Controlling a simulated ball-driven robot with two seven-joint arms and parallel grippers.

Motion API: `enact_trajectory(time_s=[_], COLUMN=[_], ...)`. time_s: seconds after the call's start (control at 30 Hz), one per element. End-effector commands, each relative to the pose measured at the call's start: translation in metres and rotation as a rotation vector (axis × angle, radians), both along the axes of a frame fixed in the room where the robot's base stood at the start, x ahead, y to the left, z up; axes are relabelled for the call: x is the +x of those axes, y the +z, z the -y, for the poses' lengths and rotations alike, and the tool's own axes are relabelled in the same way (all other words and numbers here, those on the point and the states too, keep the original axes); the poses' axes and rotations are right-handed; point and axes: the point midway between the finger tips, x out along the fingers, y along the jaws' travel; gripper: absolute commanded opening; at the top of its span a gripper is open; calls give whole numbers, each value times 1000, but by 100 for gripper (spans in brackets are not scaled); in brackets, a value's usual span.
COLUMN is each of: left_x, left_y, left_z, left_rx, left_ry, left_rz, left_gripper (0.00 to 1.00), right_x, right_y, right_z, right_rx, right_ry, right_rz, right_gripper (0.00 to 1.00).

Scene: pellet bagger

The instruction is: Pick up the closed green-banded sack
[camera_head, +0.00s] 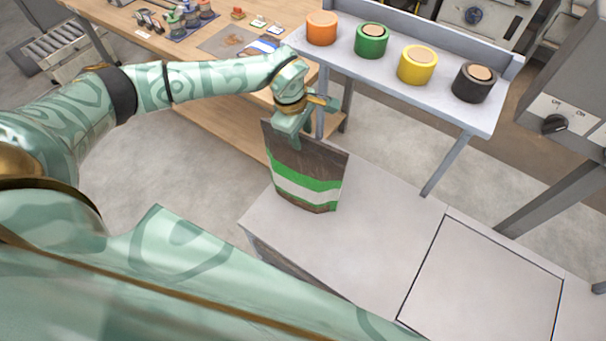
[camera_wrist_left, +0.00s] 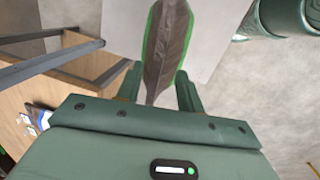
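The sack (camera_head: 305,188) is dark brown with a green-and-white band and a flat top edge. It is upright at the near-left end of the grey counter; I cannot tell whether its base touches the counter. My left gripper (camera_head: 291,128) is at its top edge. In the left wrist view the sack (camera_wrist_left: 166,48) is seen from above, between the two fingers of my left gripper (camera_wrist_left: 159,92). The fingers stand apart, with a visible gap between the sack and the right-hand finger. My right gripper is in neither view.
The grey counter (camera_head: 365,215) has a square panel (camera_head: 485,285) at right. Behind it, a raised shelf (camera_head: 440,95) holds orange, green, yellow and black containers. A wooden workbench (camera_head: 215,75) with small items is at back left. A switch box (camera_head: 570,115) stands at right.

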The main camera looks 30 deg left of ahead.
Motion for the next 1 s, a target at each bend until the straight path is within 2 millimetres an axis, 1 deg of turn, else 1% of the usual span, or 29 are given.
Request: enact_trajectory(time_s=[0.03, 0.1, 0.23, 1.0], left_x=[0, 2, 5, 5], left_y=[-10, -22, -34, -40], left_z=[-1, 0, 1, 0], left_rx=[0, -1, -1, 1], left_ry=[2, 1, 0, 0], left_rz=[-5, -3, -1, -1], left_gripper=[37, 37, 37, 37], right_x=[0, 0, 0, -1], right_y=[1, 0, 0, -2], right_z=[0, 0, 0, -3], right_rx=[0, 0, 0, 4], right_ry=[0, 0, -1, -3], right_rz=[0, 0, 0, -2], right_gripper=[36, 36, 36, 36])
